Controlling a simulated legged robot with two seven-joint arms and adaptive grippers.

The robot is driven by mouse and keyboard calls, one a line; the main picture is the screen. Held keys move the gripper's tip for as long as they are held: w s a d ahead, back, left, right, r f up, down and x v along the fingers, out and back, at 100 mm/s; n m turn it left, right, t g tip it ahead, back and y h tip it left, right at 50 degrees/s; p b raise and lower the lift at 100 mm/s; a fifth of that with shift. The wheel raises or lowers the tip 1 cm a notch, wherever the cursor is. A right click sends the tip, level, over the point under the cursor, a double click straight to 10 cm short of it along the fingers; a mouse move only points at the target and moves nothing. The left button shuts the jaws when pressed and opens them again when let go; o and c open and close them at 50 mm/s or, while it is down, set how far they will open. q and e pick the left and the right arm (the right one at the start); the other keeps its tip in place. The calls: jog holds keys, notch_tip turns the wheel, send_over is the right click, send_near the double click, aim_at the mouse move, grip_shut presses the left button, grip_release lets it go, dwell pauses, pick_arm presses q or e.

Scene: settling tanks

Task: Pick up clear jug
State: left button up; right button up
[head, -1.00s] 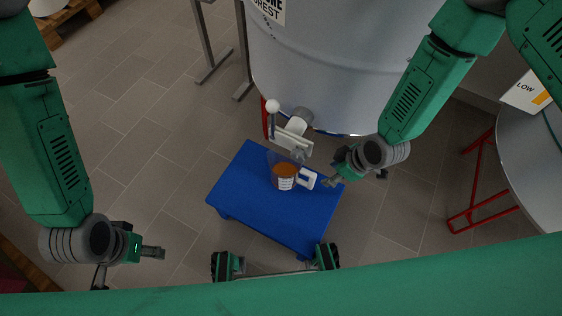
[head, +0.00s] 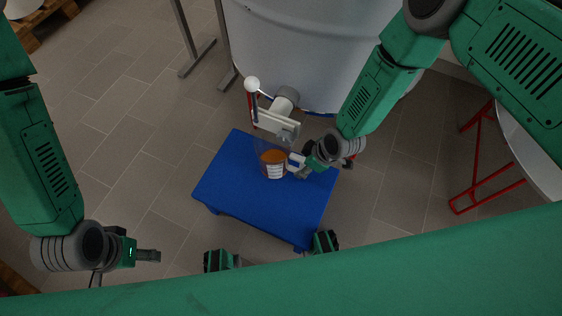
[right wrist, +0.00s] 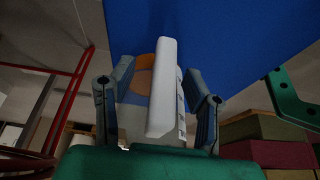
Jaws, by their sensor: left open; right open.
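The clear jug (head: 273,170) stands upright on a blue stool (head: 235,195), under the tank's outlet valve. It holds orange-brown liquid and has a white label and a white handle on its right. My right gripper (head: 297,170) is open at the handle and partly covers it. In the right wrist view the white handle (right wrist: 165,95) lies between the spread fingers of the right gripper (right wrist: 158,72), with visible gaps on both sides. The jug's orange contents (right wrist: 143,78) show behind it. My left gripper (head: 148,255) is open and empty, left of the stool.
A large pale tank (head: 300,50) stands behind the stool. Its valve (head: 278,122), with a white-knobbed lever (head: 252,86), overhangs the jug closely. A red-legged stand (head: 480,170) is at right. Tiled floor left of the stool is clear.

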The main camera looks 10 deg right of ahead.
jog(key=shift+w+a+f, duration=0.1)
jog(key=shift+a+f, duration=0.1)
jog(key=shift+f, duration=0.4)
jog(key=shift+a+r, duration=0.15)
jog(key=shift+a, duration=0.2)
jog(key=shift+c, duration=1.2)
jog(key=c, duration=0.7)
grip_shut()
jog(key=shift+d, duration=0.25)
